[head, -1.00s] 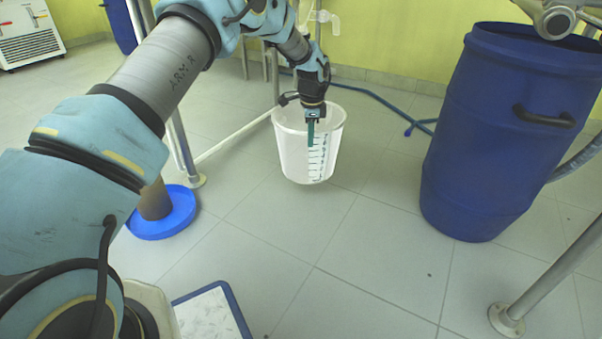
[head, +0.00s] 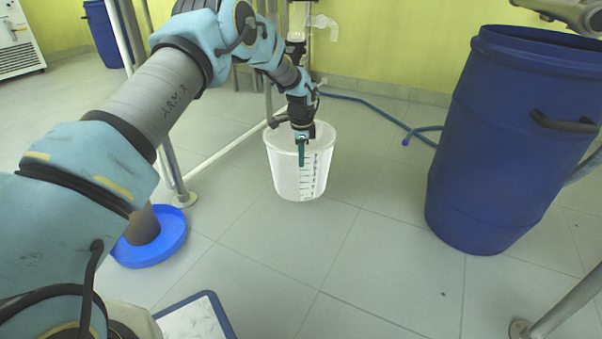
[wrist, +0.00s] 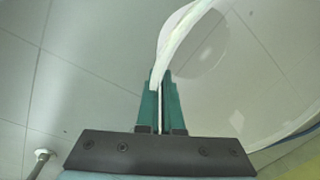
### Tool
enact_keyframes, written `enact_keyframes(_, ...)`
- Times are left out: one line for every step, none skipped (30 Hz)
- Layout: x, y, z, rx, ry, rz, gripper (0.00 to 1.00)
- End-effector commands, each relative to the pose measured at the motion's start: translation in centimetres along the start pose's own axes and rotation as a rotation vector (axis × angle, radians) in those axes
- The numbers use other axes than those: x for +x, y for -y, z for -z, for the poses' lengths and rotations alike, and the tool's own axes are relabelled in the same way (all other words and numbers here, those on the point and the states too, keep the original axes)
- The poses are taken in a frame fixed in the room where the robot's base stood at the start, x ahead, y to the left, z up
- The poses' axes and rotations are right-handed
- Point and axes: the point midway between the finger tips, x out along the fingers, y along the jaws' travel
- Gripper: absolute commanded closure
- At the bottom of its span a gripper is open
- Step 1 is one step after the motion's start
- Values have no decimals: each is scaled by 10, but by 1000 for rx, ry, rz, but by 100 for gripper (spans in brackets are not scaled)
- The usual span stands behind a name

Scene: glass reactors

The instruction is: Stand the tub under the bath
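The tub (head: 283,172) is a translucent white bucket with dark graduation marks on its near side. My gripper (head: 301,158) is shut on its near rim, and the tub hangs upright below the wrist. In the wrist view the green fingers (wrist: 160,108) pinch the tub wall (wrist: 176,42). I cannot tell whether the tub's bottom touches the floor. The bath's body is not clearly in view; a clear glass outlet with a valve (head: 322,26) shows at the top, behind and above the tub.
A big blue drum (head: 490,150) stands at the right. A blue round dish (head: 172,243) with a brown post is at the left. Metal frame legs (head: 178,180) and a low white rail (head: 225,148) stand left of the tub. A blue hose (head: 375,103) lies behind.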

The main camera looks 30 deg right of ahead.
Motion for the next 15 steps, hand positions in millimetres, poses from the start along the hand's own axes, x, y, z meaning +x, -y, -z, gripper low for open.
enact_keyframes(12, -1, 0, 0, 0, 0, 100)
enact_keyframes(17, -2, 0, 0, 0, 0, 100)
enact_keyframes(24, -2, 0, 0, 0, 1, 100)
enact_keyframes(29, -3, 0, 0, 0, 1, 100)
enact_keyframes(34, -3, 0, 0, 0, 1, 100)
enact_keyframes(38, -4, 0, 0, 0, 1, 100)
enact_keyframes(40, -4, 0, 0, 0, 1, 100)
enact_keyframes(40, -4, 0, 0, 0, 2, 100)
enact_keyframes(40, -4, 0, 0, 0, 2, 100)
enact_keyframes(39, -4, 0, 0, 0, 2, 100)
enact_keyframes(38, -3, 0, 0, 0, 2, 100)
enact_keyframes(38, -4, 0, 0, 0, 2, 100)
enact_keyframes(38, -4, 0, 0, 0, 2, 100)
enact_keyframes(38, -4, 0, 0, 0, 2, 100)
enact_keyframes(38, -4, 0, 0, 0, 2, 100)
